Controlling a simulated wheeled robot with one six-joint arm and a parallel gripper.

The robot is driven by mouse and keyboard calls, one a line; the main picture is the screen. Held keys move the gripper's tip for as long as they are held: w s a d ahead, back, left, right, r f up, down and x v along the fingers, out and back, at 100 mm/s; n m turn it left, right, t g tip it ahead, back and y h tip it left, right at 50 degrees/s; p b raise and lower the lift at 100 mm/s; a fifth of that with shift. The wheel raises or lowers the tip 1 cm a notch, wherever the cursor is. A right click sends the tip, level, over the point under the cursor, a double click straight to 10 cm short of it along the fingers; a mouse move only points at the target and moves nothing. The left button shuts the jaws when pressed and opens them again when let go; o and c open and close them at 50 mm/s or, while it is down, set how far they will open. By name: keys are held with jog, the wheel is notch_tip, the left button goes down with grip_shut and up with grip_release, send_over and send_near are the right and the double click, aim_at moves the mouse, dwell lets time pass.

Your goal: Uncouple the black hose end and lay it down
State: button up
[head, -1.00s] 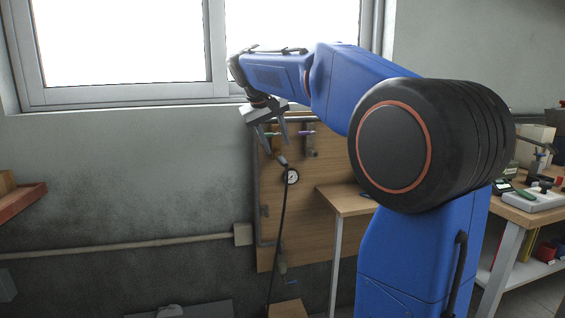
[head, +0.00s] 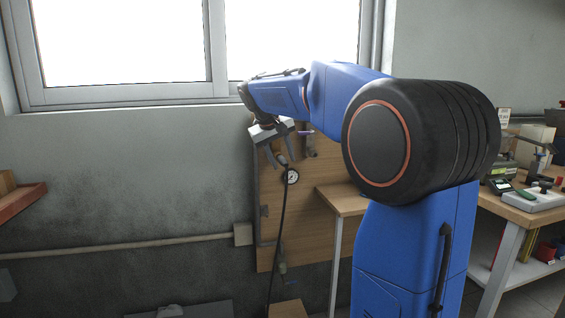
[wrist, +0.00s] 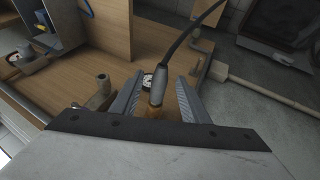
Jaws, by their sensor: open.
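The black hose (head: 281,220) hangs down in front of the wooden wall panel (head: 266,220), below the gauge (head: 292,176). Its grey end piece (wrist: 157,88) shows in the wrist view, joined to a brass-coloured part (wrist: 153,112). My gripper (head: 278,163) is at the upper part of the panel. In the wrist view my gripper (wrist: 158,100) is open, with one finger on each side of the hose end and a gap on both sides. The far side of the coupling is hidden behind the gripper body.
A second fitting (head: 309,145) sits on the panel to the right; it also shows in the wrist view (wrist: 98,92). A small wooden table (head: 343,200) stands right of the panel. A workbench (head: 530,210) with tools is at the far right.

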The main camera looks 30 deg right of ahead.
grip_shut()
jog(key=shift+s+a, duration=0.2)
jog(key=shift+s, duration=0.5)
jog(key=shift+s+a, duration=0.2)
jog(key=shift+s, duration=0.45)
jog(key=shift+s+a, duration=0.2)
jog(key=shift+s, duration=0.5)
dwell(1.1)
jog(key=shift+s+a, duration=0.25)
jog(key=shift+s, duration=0.65)
jog(key=shift+s+a, duration=0.25)
jog(key=shift+s, duration=0.65)
